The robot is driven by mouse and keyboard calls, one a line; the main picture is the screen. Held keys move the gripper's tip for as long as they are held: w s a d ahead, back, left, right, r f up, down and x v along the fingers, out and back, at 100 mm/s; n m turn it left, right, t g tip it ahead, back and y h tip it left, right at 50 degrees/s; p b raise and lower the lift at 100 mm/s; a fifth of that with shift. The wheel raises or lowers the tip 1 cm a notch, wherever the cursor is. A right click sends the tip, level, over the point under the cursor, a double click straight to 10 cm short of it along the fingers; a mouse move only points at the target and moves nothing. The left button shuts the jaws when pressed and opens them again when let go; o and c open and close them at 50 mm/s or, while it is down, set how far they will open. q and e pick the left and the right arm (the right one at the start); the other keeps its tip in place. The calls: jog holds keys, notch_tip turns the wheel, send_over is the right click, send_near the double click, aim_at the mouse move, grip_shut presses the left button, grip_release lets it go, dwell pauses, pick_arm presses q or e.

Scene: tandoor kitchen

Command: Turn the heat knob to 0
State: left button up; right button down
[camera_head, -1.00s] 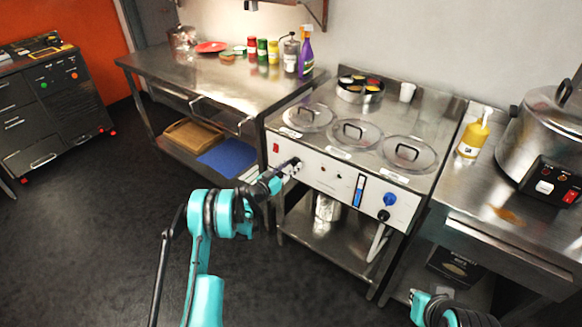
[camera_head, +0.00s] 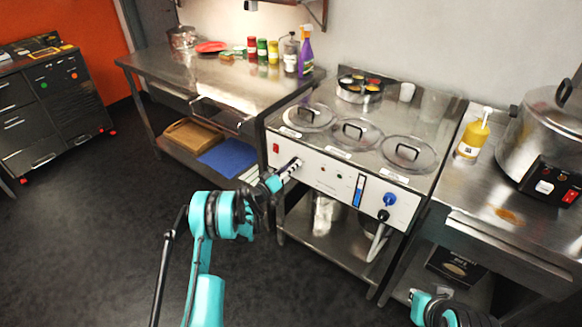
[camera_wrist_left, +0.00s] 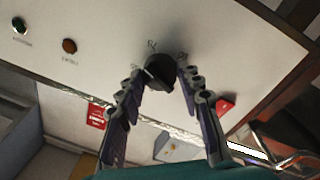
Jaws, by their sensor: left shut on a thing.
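The heat knob (camera_wrist_left: 160,73) is a dark round knob on the white front panel (camera_head: 325,179) of the steel cooker. Printed numbers surround it in the left wrist view, but the fingers partly cover them and I cannot read its setting. My left gripper (camera_wrist_left: 161,72) has one fingertip on each side of the knob and is shut on it. In the head view this gripper (camera_head: 290,169) reaches the left part of the panel and hides the knob. My right arm shows at the bottom right, but its fingers do not show.
A red switch (camera_head: 276,148) sits left of the knob. A blue knob (camera_head: 390,199) and a black knob (camera_head: 383,215) are at the panel's right end. A steel table (camera_head: 210,78) adjoins on the left.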

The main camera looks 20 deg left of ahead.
pick_arm(q)
jog(key=n+y, duration=0.1)
jog(key=n, duration=1)
jog(key=n+t+y, duration=0.1)
jog(key=n, duration=1.1)
jog(key=shift+d, duration=0.15)
jog(key=shift+n, duration=0.4)
jog(key=o, duration=1.2)
jog(key=shift+f, duration=0.1)
jog(key=shift+c, duration=0.2)
jog(key=v, duration=0.7)
jog(key=shift+s, duration=0.3)
